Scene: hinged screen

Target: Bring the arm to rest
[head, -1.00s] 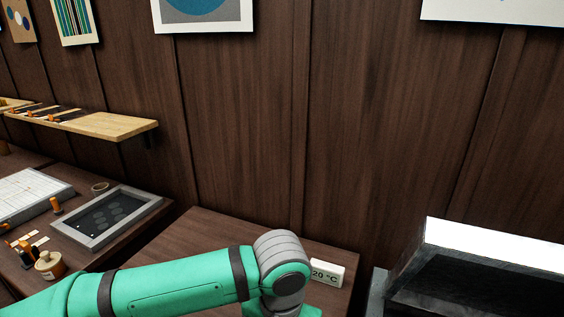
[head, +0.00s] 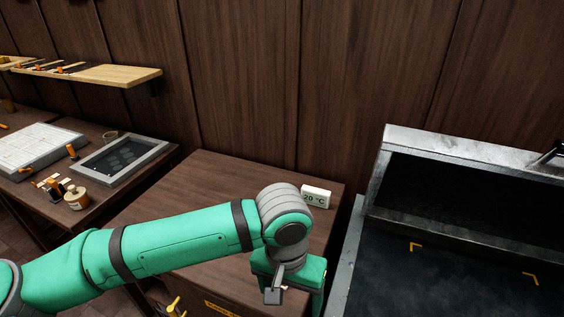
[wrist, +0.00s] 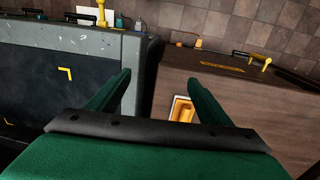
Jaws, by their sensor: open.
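My green arm (head: 190,240) reaches across the head view and bends down at its grey joint above the brown wooden cabinet. In the wrist view my gripper (wrist: 158,80) shows two green fingers spread apart, with nothing between them. The fingers hang over the gap between the cabinet (wrist: 225,95) and a grey bench (wrist: 110,45). In the head view the fingertips are hard to make out below the joint. A grey-framed dark panel (head: 470,150) stands tilted up at the back of the bench, apart from my arm.
A white "20 °C" display (head: 315,197) stands on the cabinet close behind my arm's joint. The bench's dark bed has yellow corner marks (head: 415,246). An orange tray (wrist: 183,109) shows near the right finger. A wooden shelf (head: 90,74) and a grey-framed panel (head: 120,157) are at left.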

